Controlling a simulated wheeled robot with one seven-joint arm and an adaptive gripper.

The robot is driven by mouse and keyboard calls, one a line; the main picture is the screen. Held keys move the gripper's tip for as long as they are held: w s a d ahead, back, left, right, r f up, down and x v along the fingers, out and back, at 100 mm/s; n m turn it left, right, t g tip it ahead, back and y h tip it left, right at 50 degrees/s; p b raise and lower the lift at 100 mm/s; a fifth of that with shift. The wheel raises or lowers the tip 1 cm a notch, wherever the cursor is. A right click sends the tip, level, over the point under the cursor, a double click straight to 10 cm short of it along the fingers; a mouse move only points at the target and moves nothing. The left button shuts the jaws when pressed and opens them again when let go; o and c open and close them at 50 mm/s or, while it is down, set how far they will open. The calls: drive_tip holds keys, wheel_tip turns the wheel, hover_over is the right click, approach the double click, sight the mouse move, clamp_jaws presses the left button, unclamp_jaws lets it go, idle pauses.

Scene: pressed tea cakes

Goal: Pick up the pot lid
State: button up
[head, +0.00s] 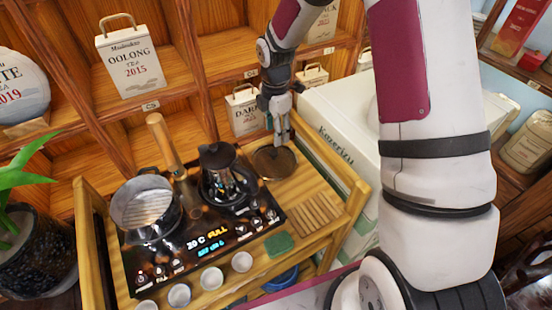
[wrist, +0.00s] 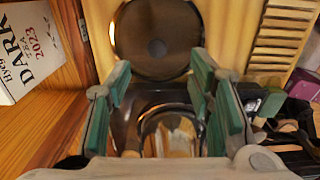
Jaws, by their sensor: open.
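The pot lid (head: 273,163) is a round, dark brown, see-through disc with a rim. It lies flat on the wooden stand to the right of the black kettle. In the wrist view the lid (wrist: 157,20) is at the top centre, with a small dark knob in its middle. My gripper (head: 281,138) is above the lid, with its fingers pointing down, open and empty. In the wrist view its green-padded fingers (wrist: 160,72) stand apart, just below the lid in the picture. An open steel pot (head: 147,208) is on the left of the cooktop.
The black kettle (head: 219,172) stands close to the lid, on the cooktop (head: 163,258). A slatted wooden rack (head: 314,216) and a green pad (head: 279,244) are in front of the lid. Several small cups line the front. A DARK tea box (head: 243,112) stands behind.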

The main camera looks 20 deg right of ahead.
sight(274, 152)
drive_tip(key=f, duration=0.6)
drive_tip(key=f+p, duration=0.1)
drive_tip(key=f, duration=0.3)
drive_tip(key=shift+w+a, duration=0.15)
drive_tip(key=shift+a, duration=0.1)
clamp_jaws()
